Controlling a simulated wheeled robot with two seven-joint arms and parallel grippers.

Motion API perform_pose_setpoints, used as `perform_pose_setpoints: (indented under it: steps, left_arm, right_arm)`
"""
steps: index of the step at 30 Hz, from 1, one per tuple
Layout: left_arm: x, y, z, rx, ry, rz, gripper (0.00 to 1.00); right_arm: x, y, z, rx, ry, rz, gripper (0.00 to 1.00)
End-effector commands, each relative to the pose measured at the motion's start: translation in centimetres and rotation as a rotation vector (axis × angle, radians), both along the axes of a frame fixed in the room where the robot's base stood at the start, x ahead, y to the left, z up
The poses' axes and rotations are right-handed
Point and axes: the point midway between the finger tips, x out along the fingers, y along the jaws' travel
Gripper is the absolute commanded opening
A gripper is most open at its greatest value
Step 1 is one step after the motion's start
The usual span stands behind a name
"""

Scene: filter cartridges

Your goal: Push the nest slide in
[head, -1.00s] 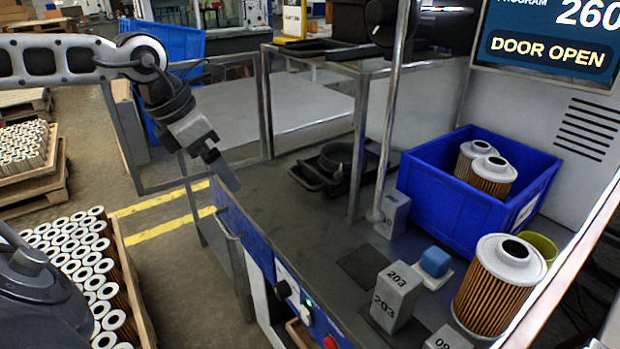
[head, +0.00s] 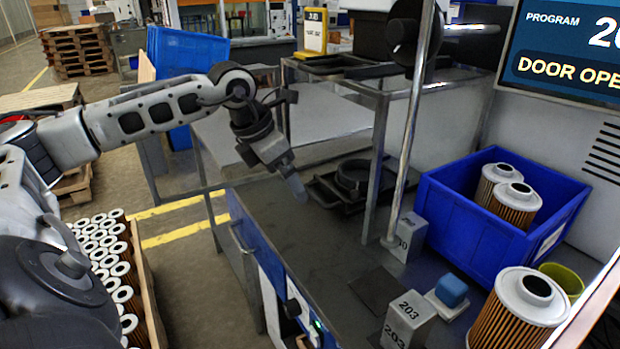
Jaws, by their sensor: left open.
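The nest slide looks to be the black plate (head: 326,189) with a raised round ring (head: 354,174), lying at the far end of the dark bench under a metal frame. A handle-like edge faces left. My left gripper (head: 297,188) points down and right, just left of that edge in the picture. It is open and holds nothing. I cannot tell whether its fingertips touch the slide. My right gripper is out of view.
A metal post (head: 412,125) and a grey weight block (head: 408,238) stand right of the slide. A blue crate (head: 465,225) holds two filter cartridges. The bench's middle is clear.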

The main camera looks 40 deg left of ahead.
Motion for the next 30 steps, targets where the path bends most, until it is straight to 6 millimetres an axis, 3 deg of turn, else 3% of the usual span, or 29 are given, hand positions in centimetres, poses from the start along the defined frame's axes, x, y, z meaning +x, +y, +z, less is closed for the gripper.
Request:
perform_pose_setpoints:
  steps: [9,12,18,29,30]
  left_arm:
    - [4.3,-1.5,-0.2,-0.004,0.002,-0.003,1.00]
    - [4.7,-1.5,-2.3,-0.001,0.007,-0.001,1.00]
    - [5.5,-1.7,-4.2,-0.001,0.003,-0.002,1.00]
    - [5.7,-1.8,-4.7,0.001,0.002,-0.002,1.00]
    - [5.7,-1.8,-4.7,0.001,0.002,-0.002,0.92]
  right_arm:
    - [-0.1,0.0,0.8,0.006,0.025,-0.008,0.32]
    - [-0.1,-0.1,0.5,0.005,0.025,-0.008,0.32]
    - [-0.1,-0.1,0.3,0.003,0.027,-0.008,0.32]
    - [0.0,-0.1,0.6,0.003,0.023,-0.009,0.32]
    - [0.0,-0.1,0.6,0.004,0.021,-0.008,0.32]
